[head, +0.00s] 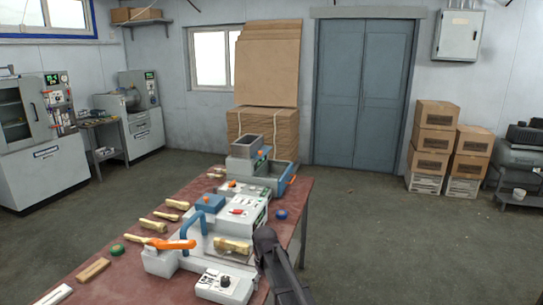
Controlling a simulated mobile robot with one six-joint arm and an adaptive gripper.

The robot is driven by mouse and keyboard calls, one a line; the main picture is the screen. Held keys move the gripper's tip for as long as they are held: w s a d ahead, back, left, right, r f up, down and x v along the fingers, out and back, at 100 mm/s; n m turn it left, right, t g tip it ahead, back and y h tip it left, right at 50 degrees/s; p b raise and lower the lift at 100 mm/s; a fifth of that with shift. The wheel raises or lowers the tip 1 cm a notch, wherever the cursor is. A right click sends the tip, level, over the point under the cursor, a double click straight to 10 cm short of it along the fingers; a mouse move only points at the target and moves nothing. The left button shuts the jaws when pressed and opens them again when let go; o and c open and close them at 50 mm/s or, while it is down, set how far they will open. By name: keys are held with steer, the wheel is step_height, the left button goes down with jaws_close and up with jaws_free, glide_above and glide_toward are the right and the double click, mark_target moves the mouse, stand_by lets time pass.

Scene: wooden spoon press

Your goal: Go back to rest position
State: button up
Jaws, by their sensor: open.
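The dark end of my arm with my gripper (265,240) shows at the right edge of the red-brown table (100,268). It is close beside the white press (222,224), in front of its right side. My gripper is open, and I see nothing held in it. The fingers are too small and dark to make out singly. A wooden spoon piece (233,245) lies on the press's metal plate. The press has a blue handle (193,222) and an orange lever (172,245) reaching left.
Several wooden spoon pieces (153,225) lie along the table's left side. A white control box (224,286) sits at the front. Behind the press stands a machine with a grey hopper (246,147). Stacked cartons (435,140) stand by the right wall. The floor (390,245) right of the table is clear.

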steer(key=s+d+r+m+p, duration=0.1)
steer(key=s+d+m, duration=0.3)
steer(key=s+d, duration=1.3)
steer(key=shift+s+d+m, duration=0.35)
steer(key=shift+d+m, duration=0.05)
steer(key=shift+d, duration=0.6)
steer(key=shift+r, duration=0.1)
stand_by(0.6)
